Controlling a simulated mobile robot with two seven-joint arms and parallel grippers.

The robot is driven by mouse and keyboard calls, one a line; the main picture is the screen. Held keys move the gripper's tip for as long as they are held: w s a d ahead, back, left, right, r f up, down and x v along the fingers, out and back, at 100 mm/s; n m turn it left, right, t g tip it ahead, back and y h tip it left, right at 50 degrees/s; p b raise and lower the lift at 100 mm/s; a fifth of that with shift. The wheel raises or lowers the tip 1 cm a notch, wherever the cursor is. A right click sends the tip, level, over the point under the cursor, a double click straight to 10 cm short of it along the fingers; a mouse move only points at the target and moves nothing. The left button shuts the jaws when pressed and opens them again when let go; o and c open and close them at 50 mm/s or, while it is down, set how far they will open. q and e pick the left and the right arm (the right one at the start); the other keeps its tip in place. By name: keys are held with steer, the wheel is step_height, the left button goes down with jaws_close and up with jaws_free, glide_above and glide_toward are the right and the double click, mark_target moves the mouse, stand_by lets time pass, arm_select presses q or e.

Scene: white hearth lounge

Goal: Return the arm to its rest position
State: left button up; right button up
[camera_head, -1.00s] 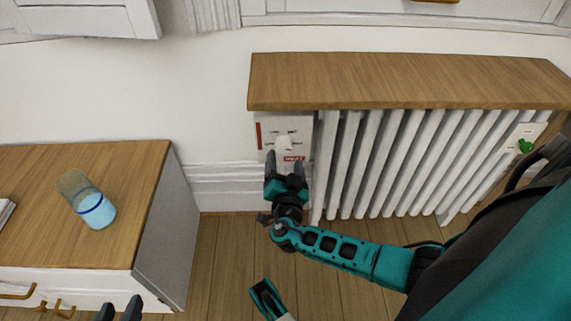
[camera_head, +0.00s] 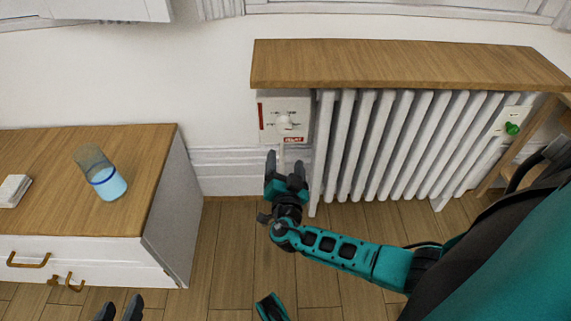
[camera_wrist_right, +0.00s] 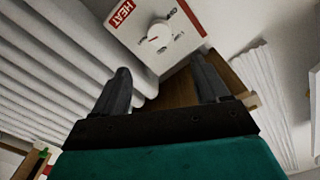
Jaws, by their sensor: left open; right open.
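My right gripper (camera_head: 285,163) is at the end of the teal arm that comes in from the right. It is open and empty, below and clear of the white heat control box (camera_head: 298,104) beside the radiator. The box's round dial (camera_head: 284,122) is fully in view above the fingers. In the right wrist view the open fingers (camera_wrist_right: 160,65) have nothing between them, with the dial (camera_wrist_right: 158,33) beyond their tips.
The white radiator (camera_head: 400,145) has a wooden shelf (camera_head: 400,63) on top and a green valve knob (camera_head: 512,128) at right.

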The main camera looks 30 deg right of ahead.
stand_by(0.4)
